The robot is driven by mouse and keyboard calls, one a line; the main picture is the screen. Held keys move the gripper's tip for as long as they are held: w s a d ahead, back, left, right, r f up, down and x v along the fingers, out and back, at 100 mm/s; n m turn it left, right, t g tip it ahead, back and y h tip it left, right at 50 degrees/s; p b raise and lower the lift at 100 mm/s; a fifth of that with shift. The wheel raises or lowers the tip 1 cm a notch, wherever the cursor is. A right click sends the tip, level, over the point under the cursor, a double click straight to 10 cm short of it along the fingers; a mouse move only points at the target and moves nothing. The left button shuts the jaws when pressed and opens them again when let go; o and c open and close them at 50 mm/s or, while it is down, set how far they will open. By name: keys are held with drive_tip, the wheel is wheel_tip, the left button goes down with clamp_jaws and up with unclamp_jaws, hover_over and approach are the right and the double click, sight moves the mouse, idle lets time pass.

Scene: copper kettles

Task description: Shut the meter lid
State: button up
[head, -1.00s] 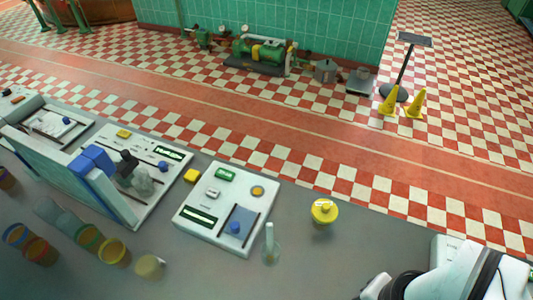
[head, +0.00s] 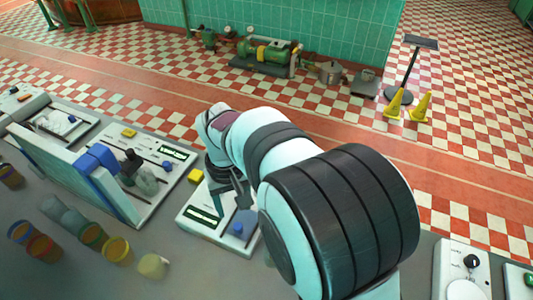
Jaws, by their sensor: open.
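A white meter (head: 188,222) lies flat on the grey bench, partly hidden by my arm. On its right part is a blue-grey plate with a blue knob (head: 237,228), seemingly its lid, beside a dark rail. A dark display strip is on its left part. My gripper (head: 230,205) points down over this meter, its dark fingers apart with nothing seen between them. I cannot tell whether a finger touches the plate or knob.
Several coloured cups (head: 92,237) stand at the front left, with a pale yellow one (head: 153,266) nearest the meter. A white box with a black knob (head: 462,268) is at the right. My arm hides the bench's middle right.

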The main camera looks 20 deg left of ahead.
sight(238, 226)
wheel_tip(238, 226, down, 9)
drive_tip(key=shift+r, duration=0.15)
drive_tip(key=shift+c, duration=0.3)
clamp_jaws()
